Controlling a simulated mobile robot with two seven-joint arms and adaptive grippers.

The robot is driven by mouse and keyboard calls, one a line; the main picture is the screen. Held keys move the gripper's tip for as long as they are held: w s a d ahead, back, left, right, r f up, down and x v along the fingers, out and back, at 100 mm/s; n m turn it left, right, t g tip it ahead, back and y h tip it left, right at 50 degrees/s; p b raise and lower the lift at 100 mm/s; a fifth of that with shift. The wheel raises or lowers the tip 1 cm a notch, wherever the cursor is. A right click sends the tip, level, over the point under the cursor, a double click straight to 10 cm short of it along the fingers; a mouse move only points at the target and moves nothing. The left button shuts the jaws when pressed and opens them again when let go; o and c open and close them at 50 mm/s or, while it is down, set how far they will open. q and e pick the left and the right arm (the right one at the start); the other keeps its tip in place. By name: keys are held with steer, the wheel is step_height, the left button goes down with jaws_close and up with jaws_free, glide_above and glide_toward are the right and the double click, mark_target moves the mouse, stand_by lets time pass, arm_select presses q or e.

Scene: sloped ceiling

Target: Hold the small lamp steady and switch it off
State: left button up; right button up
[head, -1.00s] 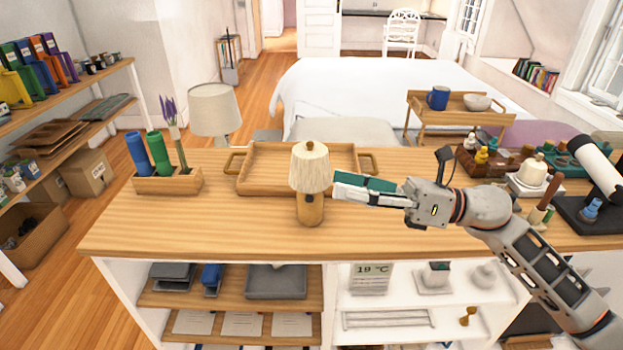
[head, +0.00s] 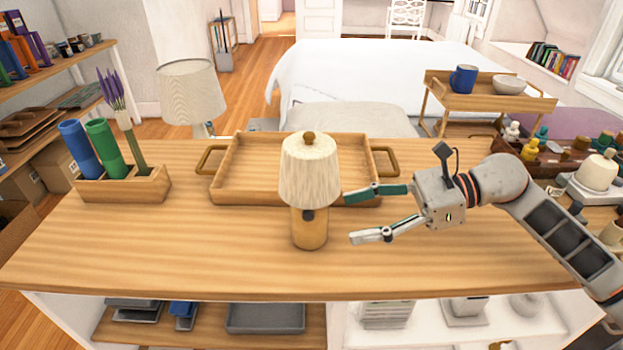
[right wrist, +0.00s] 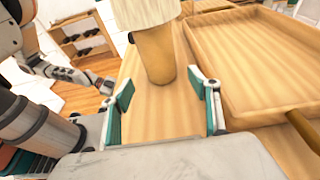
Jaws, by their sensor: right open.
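The small lamp (head: 309,172) stands upright on the wooden counter (head: 180,245). It has a pale ribbed shade with a wooden knob on top, and a round wooden base with a dark button (head: 308,215) on its front. My right gripper (head: 350,217) is open and empty, just right of the lamp, its fingers pointing at the base and apart from it. In the right wrist view, the lamp base (right wrist: 155,55) stands beyond and between the open fingertips. What looks like my left gripper (right wrist: 92,80) is at that view's upper left, too small to read.
A wooden tray (head: 226,180) lies behind the lamp. A planter box (head: 125,186) with rolls and lavender stands left; a larger lamp (head: 191,92) is behind. Several small items crowd the counter's right end. The counter's front left is clear.

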mark_target(316, 225)
steer(key=x, duration=0.6)
steer(key=shift+a+f, duration=0.1)
steer(key=shift+a, duration=0.3)
arm_select(q)
steer(key=shift+s+f, duration=0.1)
steer(key=shift+f, duration=0.1)
arm_select(e)
steer(key=shift+x, duration=0.85)
steer(key=c, duration=0.8)
arm_select(q)
jaws_close()
